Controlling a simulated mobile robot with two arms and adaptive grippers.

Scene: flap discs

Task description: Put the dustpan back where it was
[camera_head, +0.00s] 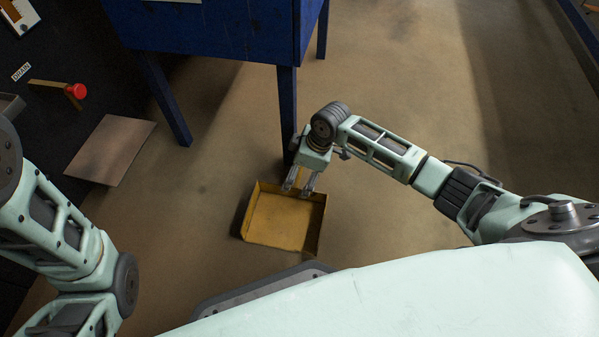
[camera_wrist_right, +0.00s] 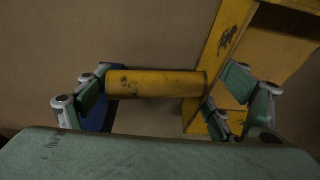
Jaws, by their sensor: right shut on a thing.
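The dustpan (camera_head: 283,222) is a scuffed yellow square pan with low walls. It is below the middle of the head view, in front of a blue table leg. My right gripper (camera_head: 299,190) is at its far edge. In the right wrist view the dustpan's yellow handle (camera_wrist_right: 155,84) lies between the fingers of the right gripper (camera_wrist_right: 160,98), which is shut on it. The pan's wall (camera_wrist_right: 222,45) rises beside the right finger. I cannot tell whether the pan touches the floor. My left arm shows at the left, but its gripper is out of view.
A blue table (camera_head: 215,30) stands at the top, with its legs on the floor close behind the dustpan. A flat brownish plate (camera_head: 111,150) lies at the left. A red knob (camera_head: 78,91) juts from the dark left wall. Brown floor (camera_head: 420,110) is open to the right.

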